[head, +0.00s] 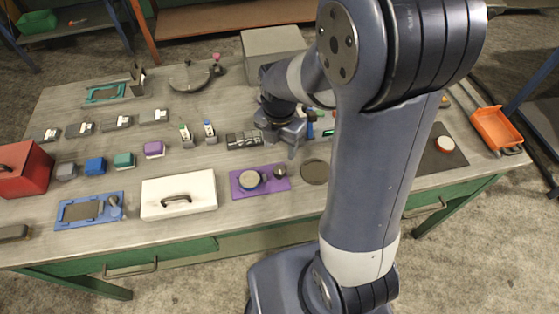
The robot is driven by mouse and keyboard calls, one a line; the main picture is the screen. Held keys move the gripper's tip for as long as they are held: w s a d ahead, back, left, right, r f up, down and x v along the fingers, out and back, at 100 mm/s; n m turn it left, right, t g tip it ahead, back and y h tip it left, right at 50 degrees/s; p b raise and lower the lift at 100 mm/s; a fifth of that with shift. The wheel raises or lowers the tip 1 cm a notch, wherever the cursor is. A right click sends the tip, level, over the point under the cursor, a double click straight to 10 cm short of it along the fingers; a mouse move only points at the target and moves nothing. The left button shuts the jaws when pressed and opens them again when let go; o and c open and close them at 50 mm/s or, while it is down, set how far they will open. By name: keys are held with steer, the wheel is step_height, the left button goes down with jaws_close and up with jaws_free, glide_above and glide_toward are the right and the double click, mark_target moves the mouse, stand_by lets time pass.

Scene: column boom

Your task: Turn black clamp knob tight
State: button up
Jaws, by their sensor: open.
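I cannot make out a black clamp knob for certain in the head view. A small dark round piece (280,171) sits at the right end of the purple plate (243,194), beside a round cream-topped part (250,180). A curved grey fixture (187,80) with a pink knob (217,57) stands at the back of the bench. My gripper (281,143) is over the middle of the bench, pointing down, behind the purple plate and right of a black slotted block (244,140). Its jaws are open, with nothing seen between them. My arm hides part of the bench.
A red box (22,172) is at the left, a large grey box (268,42) at the back. An orange bin (497,130) is at the right. Small blocks stand in rows at the left.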

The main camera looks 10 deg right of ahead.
mark_target(279, 169)
step_height(279, 169, down, 11)
steer(key=shift+r+p, duration=0.2)
steer(key=shift+p, duration=0.25)
steer(key=shift+c, duration=0.2)
steer(key=c, duration=1)
steer(key=shift+o, duration=0.2)
